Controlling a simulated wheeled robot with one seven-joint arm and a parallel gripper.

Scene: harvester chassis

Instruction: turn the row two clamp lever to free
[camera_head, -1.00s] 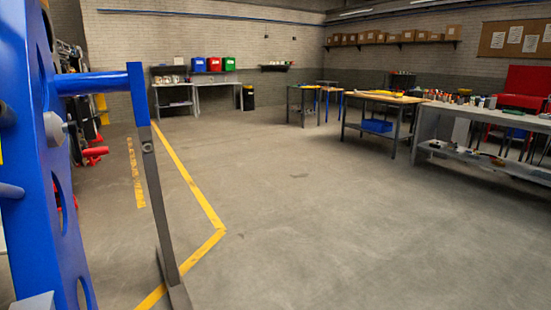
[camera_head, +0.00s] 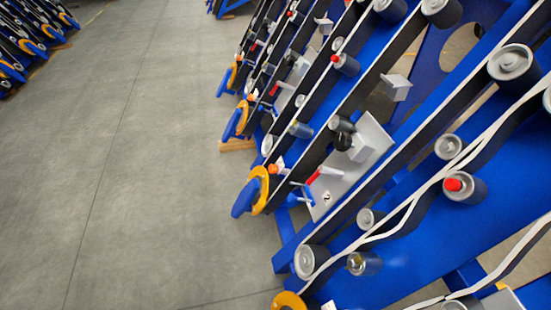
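My gripper is not in view. A grey plate (camera_head: 372,137) is mounted on a blue chassis row in the middle of the head camera view. It bears a small round label (camera_head: 327,198) that looks like a "2". A short red lever (camera_head: 313,178) sticks out at the lower left part of this plate, beside a blue handle (camera_head: 300,193). The lever is small in the picture, and I cannot tell which setting it is at. A black knob-like part (camera_head: 343,135) and a grey block (camera_head: 361,150) stand on the upper part of the plate.
More blue rows with rollers (camera_head: 513,62) run diagonally at right, with white belts (camera_head: 412,205) nearest. Orange-and-blue wheel-like ends (camera_head: 257,188) jut out at the rows' lower ends. Grey floor (camera_head: 130,170) lies open at left. Similar machines (camera_head: 28,42) stand at far left.

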